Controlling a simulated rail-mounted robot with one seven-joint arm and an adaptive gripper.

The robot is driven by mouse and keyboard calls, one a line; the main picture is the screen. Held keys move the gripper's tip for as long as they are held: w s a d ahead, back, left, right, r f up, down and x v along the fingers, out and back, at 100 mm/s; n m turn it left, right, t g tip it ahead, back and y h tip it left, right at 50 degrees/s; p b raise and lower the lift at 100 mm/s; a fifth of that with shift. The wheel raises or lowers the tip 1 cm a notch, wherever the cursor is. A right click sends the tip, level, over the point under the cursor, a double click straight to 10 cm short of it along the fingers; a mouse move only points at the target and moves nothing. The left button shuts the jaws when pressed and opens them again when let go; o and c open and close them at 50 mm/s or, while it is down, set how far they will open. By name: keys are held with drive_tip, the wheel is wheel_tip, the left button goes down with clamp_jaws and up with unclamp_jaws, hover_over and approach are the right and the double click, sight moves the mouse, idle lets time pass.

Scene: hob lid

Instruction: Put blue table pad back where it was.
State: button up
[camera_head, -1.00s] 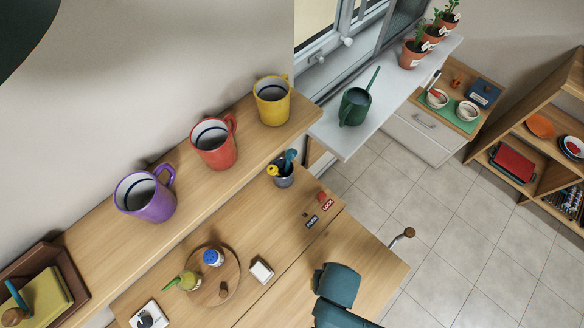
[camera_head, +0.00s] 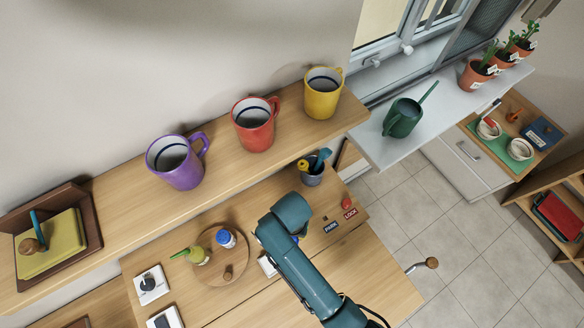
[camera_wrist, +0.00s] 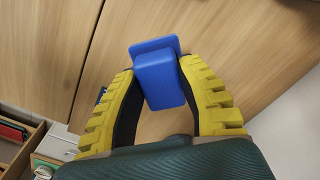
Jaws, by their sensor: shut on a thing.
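My gripper (camera_wrist: 158,92) is shut on a blue block with a wider flat plate at one end, which by its colour is the blue table pad (camera_wrist: 160,80). Its yellow, ribbed fingers press on both sides of it, above a wooden surface in the wrist view. In the head view my arm reaches over the wooden table (camera_head: 370,275) and hides the fingers. Only a small bit of blue shows beside the wrist. A dark PARK label (camera_head: 331,227) and a red LOCK label (camera_head: 350,213) lie on the table to the right of my wrist.
A round board (camera_head: 215,272) with small bottles is left of my arm. A white block (camera_head: 267,265) is partly hidden by my arm. A grey cup with tools (camera_head: 313,172) stands behind. The shelf (camera_head: 115,200) holds purple, red and yellow mugs. The table's right part is clear.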

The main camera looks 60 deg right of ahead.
wheel_tip(320, 180, down, 5)
drive_tip(key=shift+w+r+b, duration=0.15)
drive_tip(key=shift+b, duration=0.5)
drive_tip(key=shift+w+d, duration=0.1)
drive_tip(key=shift+w, duration=0.05)
drive_tip(key=shift+f, duration=0.2)
drive_tip(key=o, duration=1)
wheel_tip(320, 180, up, 12)
drive_tip(key=p, duration=0.2)
drive_tip(key=shift+r+p, duration=0.1)
drive_tip(key=shift+p, duration=0.3)
